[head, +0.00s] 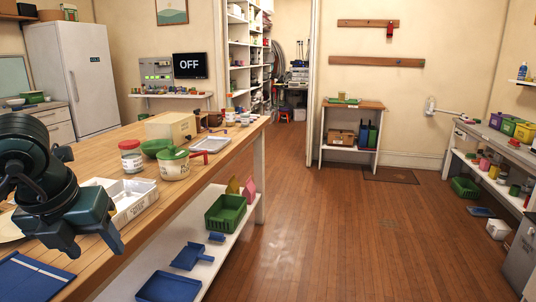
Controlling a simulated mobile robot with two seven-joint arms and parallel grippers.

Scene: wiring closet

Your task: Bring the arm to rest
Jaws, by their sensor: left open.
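My left arm comes in from the left over the long wooden workbench (120,240). My left gripper (92,242) points down toward the bench top, its two fingers apart with nothing seen between them. It is just in front of a white tray (135,204) in the picture; whether it touches anything is unclear. My right gripper and arm do not show.
On the bench are a green bowl (155,148), a tub (174,165), a red-lidded jar (131,157) and a cardboard box (171,126). Below it, a shelf holds a green basket (226,212) and a blue dustpan (192,256).

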